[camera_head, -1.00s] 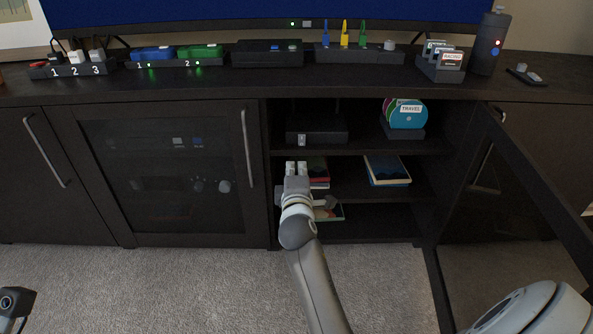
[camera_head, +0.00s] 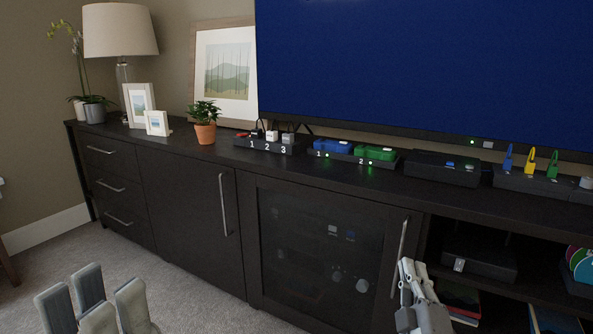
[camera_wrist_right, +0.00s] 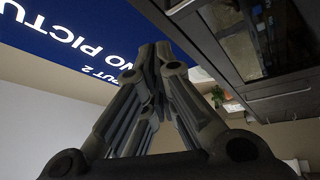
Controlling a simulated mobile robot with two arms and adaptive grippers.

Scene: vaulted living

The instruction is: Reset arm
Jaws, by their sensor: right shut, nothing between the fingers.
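My left gripper (camera_head: 93,295) is at the bottom left of the head view, above the carpet, its fingers pointing up and apart. Nothing shows between them. My right gripper (camera_head: 412,272) is at the lower right, in front of the glass cabinet door's handle. Its fingers point up and are shut with nothing between them. In the right wrist view the same fingers (camera_wrist_right: 154,52) meet at their tips. Both grippers look clear of the furniture, but the right one's distance from the door is hard to tell.
The dark media console (camera_head: 190,152) runs across the view, with an open shelf bay (camera_head: 490,300) at lower right. On top are a potted plant (camera_head: 205,122), numbered switch blocks (camera_head: 266,146) and a large blue screen (camera_head: 420,65). Carpet (camera_head: 190,292) is free at lower left.

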